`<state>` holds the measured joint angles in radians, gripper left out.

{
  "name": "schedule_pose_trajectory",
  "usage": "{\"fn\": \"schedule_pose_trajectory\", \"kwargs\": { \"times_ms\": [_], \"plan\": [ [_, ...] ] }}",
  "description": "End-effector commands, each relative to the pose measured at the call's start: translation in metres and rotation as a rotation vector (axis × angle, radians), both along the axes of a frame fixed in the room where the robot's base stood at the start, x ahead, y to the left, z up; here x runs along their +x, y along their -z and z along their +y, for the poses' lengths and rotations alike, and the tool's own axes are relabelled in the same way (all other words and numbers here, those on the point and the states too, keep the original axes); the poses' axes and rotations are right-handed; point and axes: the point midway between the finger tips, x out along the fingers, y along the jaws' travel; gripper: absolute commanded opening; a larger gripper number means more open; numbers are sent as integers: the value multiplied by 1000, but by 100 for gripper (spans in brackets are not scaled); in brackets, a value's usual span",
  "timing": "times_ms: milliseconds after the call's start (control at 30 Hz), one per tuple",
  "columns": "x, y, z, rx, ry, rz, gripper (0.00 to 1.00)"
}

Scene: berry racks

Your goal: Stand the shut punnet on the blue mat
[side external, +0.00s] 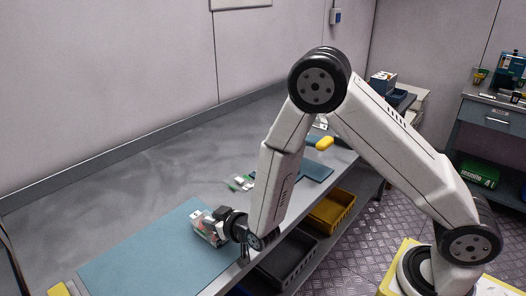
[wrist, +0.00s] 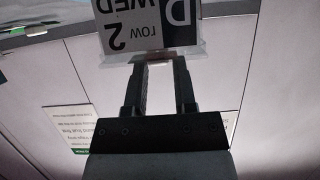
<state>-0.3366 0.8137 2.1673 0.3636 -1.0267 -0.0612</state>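The punnet (side external: 206,229) is a small clear box with red contents and a white label, at the right part of the blue mat (side external: 150,256) in the side view. I cannot tell whether it touches the mat. In the wrist view the punnet (wrist: 150,28) shows at the top, its label reading "WED row 2" upside down. My gripper (wrist: 161,62) has its two dark fingers reaching to the punnet's clear edge, with a narrow gap between them. They appear shut on it, though the label end hides the tips. In the side view my gripper (side external: 222,222) lies low, right against the punnet.
Small green-and-white items (side external: 242,183) and a second dark blue mat (side external: 312,167) lie farther along the bench. A yellow object (side external: 324,143) is behind. A yellow crate (side external: 331,212) and a dark crate (side external: 287,259) sit below the front edge. The blue mat's left part is bare.

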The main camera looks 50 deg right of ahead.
Motion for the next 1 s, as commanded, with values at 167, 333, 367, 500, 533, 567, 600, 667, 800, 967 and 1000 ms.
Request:
{"fn": "schedule_pose_trajectory", "kwargs": {
  "times_ms": [167,333,367,500,533,567,600,667,800,967,1000],
  "plan": [
    [0,0,0,0,0,-1,60],
    [0,-1,0,0,0,-1,60],
    [0,-1,0,0,0,-1,60],
    [0,-3,0,0,0,-2,60],
    [0,-4,0,0,0,-2,60],
    [0,-5,0,0,0,-2,60],
    [0,-7,0,0,0,-3,60],
    [0,-10,0,0,0,-3,60],
    [-8,-16,1,-1,-1,-1,60],
    [-27,-24,1,-1,-1,-1,60],
    [-32,-27,0,0,-1,-1,60]
  ]
}}
